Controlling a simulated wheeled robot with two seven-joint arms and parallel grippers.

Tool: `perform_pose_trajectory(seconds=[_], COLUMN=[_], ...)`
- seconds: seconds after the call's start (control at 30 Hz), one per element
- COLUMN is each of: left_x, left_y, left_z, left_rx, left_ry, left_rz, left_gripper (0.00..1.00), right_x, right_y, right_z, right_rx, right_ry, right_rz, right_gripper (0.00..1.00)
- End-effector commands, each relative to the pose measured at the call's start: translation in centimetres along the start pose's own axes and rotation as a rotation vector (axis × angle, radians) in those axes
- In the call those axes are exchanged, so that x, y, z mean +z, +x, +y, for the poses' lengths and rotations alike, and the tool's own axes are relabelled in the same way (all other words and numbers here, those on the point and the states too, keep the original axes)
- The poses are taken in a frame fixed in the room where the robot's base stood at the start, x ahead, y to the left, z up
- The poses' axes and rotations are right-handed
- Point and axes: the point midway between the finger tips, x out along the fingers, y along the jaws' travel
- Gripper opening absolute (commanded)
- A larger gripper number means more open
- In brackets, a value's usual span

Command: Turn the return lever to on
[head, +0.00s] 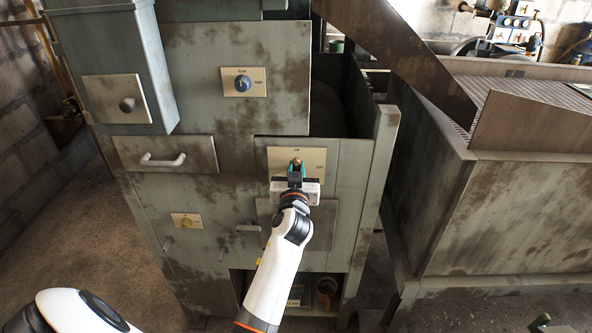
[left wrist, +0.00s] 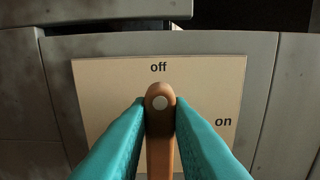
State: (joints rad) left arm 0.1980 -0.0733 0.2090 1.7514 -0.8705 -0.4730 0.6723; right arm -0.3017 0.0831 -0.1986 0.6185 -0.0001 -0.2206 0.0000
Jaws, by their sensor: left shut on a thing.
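The word "on" is at the plate's right side. In the head view the plate (head: 313,158) is on the front of the green machine. My left gripper (left wrist: 160,112) has its teal fingers on both sides of the lever, shut on it. In the head view the left gripper (head: 296,173) covers most of the lever. My right gripper is not in view.
A drawer handle (head: 163,160) sticks out at the left. A large metal bin (head: 540,215) stands to the right. Open floor (head: 75,245) lies to the left.

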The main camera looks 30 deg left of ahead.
Motion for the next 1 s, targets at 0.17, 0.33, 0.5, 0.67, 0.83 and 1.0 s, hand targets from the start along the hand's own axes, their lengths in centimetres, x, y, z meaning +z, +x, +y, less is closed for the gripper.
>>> perform_pose_trajectory(seconds=[0.17,0.33,0.5,0.67,0.83,1.0], left_x=[-0.1,-0.1,-0.2,-0.3,-0.5,-0.7], left_y=[0.0,0.0,0.1,0.1,0.1,0.1], left_z=[-0.2,-0.5,-0.8,-1.1,-1.3,-1.6], left_rx=[0.000,0.000,0.000,0.000,0.001,0.000], left_ry=[0.073,0.196,0.355,0.508,0.670,0.832], left_rz=[0.000,0.000,0.000,0.000,0.000,0.000], left_gripper=[0.00,0.00,0.00,0.00,0.00,0.00], right_x=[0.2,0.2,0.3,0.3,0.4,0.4], right_y=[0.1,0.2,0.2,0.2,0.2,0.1], right_z=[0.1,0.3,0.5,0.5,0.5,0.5], right_rx=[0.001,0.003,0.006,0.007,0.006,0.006], right_ry=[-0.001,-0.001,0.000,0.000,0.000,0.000], right_rz=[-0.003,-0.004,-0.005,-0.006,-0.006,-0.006], right_gripper=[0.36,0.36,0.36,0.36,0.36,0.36])
